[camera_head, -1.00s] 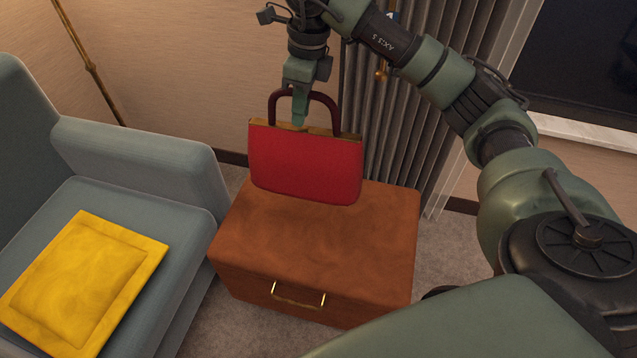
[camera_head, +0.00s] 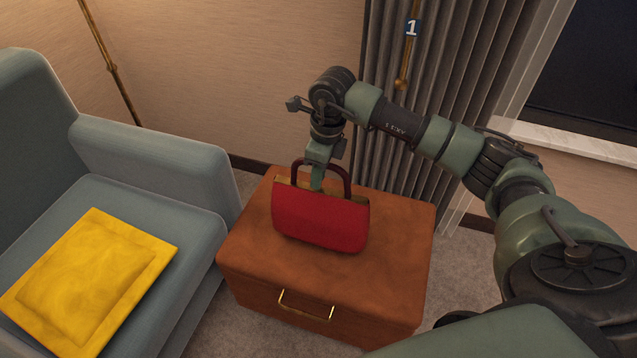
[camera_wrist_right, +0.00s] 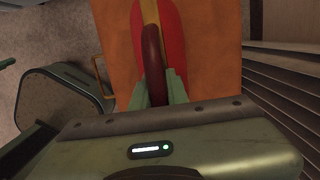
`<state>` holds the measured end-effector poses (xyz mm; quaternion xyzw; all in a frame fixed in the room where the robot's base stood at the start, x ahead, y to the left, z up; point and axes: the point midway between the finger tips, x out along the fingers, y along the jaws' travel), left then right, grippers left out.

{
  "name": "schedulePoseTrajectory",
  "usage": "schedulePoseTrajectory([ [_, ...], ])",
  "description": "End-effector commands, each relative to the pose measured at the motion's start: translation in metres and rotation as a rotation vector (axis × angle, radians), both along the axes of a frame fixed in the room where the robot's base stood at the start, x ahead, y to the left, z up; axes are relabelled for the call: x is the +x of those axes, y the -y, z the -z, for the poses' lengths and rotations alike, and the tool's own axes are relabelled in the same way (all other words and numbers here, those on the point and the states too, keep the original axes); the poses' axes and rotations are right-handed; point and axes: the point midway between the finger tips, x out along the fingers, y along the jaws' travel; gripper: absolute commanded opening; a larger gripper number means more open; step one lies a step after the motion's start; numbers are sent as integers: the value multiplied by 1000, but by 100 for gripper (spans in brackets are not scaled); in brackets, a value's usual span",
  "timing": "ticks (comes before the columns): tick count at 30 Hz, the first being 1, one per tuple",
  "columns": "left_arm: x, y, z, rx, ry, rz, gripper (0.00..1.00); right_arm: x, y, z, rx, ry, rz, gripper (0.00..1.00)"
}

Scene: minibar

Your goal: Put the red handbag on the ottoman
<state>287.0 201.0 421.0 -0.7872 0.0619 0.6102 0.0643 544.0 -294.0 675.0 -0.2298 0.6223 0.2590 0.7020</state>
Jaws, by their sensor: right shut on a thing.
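The red handbag (camera_head: 318,219) with a dark red handle is upright over the brown ottoman (camera_head: 395,255) in the head view. Its bottom appears to be at or very near the ottoman's top; I cannot tell for certain whether it touches. My right gripper (camera_head: 317,182) points down and is shut on the bag's handle. In the right wrist view the handle (camera_wrist_right: 152,55) runs between the two green fingers (camera_wrist_right: 158,88), with the red bag (camera_wrist_right: 173,35) and orange-brown ottoman top (camera_wrist_right: 120,40) below. My left gripper is not in view.
A grey-blue armchair (camera_head: 150,165) with a yellow cushion (camera_head: 90,280) stands left of the ottoman. Grey curtains (camera_head: 400,130) and a window sill (camera_head: 570,145) are behind and to the right. A thin brass pole (camera_head: 112,70) stands at the back left. Bare ottoman top surrounds the bag.

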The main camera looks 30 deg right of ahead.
Motion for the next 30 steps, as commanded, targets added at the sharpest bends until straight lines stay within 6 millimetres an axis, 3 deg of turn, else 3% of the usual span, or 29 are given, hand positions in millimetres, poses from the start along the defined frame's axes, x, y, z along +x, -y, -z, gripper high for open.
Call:
schedulePoseTrajectory([
  [5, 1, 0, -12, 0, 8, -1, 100, 0, 0, 26, 1, 0, 1, 0],
  [17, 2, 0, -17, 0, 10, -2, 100, 1, 0, 28, 1, 2, 1, 0],
  [18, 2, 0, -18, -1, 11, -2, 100, 0, 0, 29, -1, -1, 1, 23],
  [20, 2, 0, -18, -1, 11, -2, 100, 0, 0, 29, -1, -1, 1, 37],
  [30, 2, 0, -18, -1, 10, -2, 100, 0, 0, 28, -1, -1, 1, 37],
])
